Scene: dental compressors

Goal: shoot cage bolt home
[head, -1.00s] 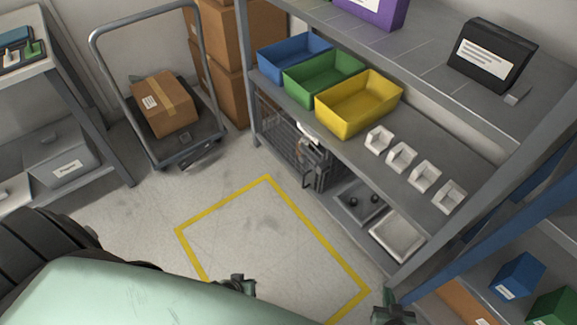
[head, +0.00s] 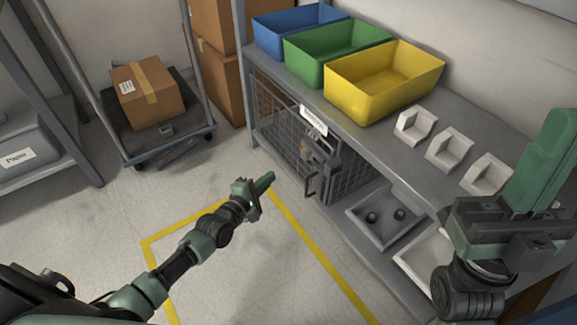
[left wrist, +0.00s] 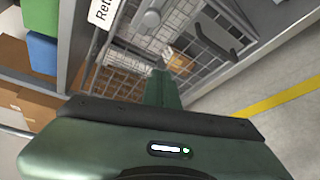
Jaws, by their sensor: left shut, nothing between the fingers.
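The wire-mesh cage (head: 283,125) stands under the shelf in the head view, with a white label at its top. Grey latch hardware (head: 320,150) and a dark handle (head: 312,186) are at its right front corner. Whether the bolt is home cannot be made out.
Blue, green and yellow bins (head: 385,80) and white holders (head: 450,150) stand on the shelf above. A grey tray (head: 384,216) lies right of the cage. A trolley with a carton (head: 147,95) stands at the left. The yellow-marked floor is clear.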

